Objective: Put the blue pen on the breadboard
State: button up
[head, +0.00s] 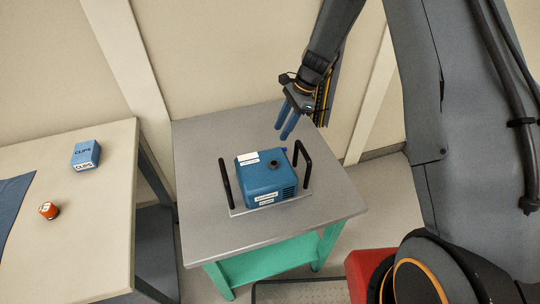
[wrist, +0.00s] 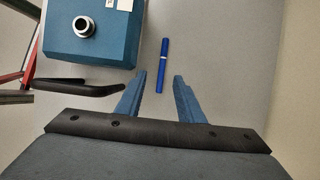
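The blue pen (wrist: 163,66) lies on the grey table top beside the blue box. In the head view only a small blue bit (head: 284,150) shows behind the box, probably the pen. My gripper (head: 281,132) is above the far right part of the grey table. In the wrist view my gripper (wrist: 160,77) is open, with nothing held. The pen appears in line with the gap between its blue fingers, its near end between the tips; the height gap is hard to judge. I cannot identify a breadboard for certain; a pale plate (head: 238,211) with black handles lies under the box.
The blue box (head: 265,180) and its black handle (wrist: 85,87) stand close left of the fingers in the wrist view. A cream table (head: 95,220) at left holds a clips box (head: 86,155), an orange item (head: 48,210) and a blue mat (head: 12,205). Walls stand behind.

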jog(key=shift+w+f+b, duration=0.2)
jog(key=shift+f+b, duration=0.2)
jog(key=shift+f, duration=0.25)
jog(key=shift+w+f+b, duration=0.15)
jog(key=shift+f+b, duration=0.2)
jog(key=shift+f, duration=0.25)
jog(key=p+x, duration=0.1)
jog(key=x, duration=0.2)
jog(key=p+x, duration=0.2)
jog(key=x, duration=0.1)
jog(key=shift+s+a, duration=0.2)
jog(key=shift+a, duration=0.3)
jog(key=shift+a+f+p, duration=0.2)
jog(key=shift+f+p, duration=0.15)
jog(key=shift+f, duration=0.25)
jog(key=shift+c, duration=0.4)
grip_shut()
